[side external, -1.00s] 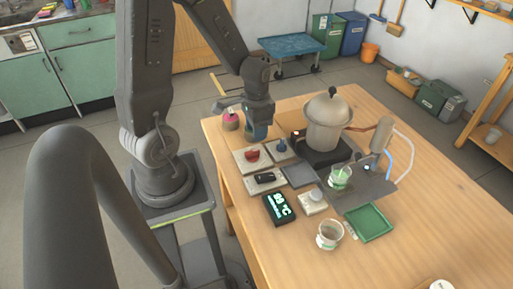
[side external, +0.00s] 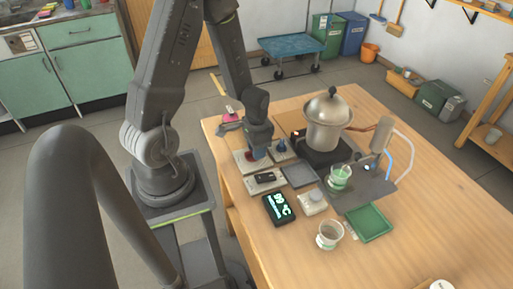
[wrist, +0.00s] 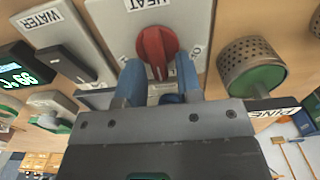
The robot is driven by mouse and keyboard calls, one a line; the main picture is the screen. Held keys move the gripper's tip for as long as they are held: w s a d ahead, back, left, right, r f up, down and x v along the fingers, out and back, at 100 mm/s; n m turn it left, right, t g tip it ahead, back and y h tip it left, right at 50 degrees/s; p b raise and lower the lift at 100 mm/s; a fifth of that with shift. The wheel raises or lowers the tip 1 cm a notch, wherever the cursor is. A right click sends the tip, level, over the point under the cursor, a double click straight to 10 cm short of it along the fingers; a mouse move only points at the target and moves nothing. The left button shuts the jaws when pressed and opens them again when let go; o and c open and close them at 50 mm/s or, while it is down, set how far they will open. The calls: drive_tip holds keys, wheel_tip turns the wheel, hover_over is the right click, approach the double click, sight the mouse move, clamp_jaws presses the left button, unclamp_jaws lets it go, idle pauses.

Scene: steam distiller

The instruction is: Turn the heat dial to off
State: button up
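The red heat dial (wrist: 157,48) sits on a pale plate marked HEAT (wrist: 110,25) in the wrist view. Its raised grip runs roughly up and down in that view. The markings around it are partly hidden, so I cannot read its setting. My gripper (wrist: 160,75) is open, its two blue fingers apart at the dial's near side; I cannot tell whether they touch it. In the side view my gripper (side external: 257,155) points down over the heat plate (side external: 243,163) and mostly hides the dial.
The black WATER switch (side external: 265,178) and lit temperature display (side external: 278,208) stand beside the heat plate. A small dark blue knob (side external: 281,148) is close to my gripper. The metal boiler (side external: 327,120) stands behind. A mesh cylinder (wrist: 250,65) is right of the dial.

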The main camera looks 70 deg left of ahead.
clamp_jaws()
drive_tip(key=shift+n, duration=0.3)
drive_tip(key=n, duration=0.5)
drive_tip(key=shift+a, duration=0.35)
drive_tip(key=n, duration=0.6)
drive_tip(key=shift+s+a, duration=0.25)
drive_tip(key=shift+s, duration=0.05)
drive_tip(key=shift+n, duration=0.3)
drive_tip(key=shift+o, duration=0.9)
unclamp_jaws()
drive_tip(key=shift+r, duration=0.1)
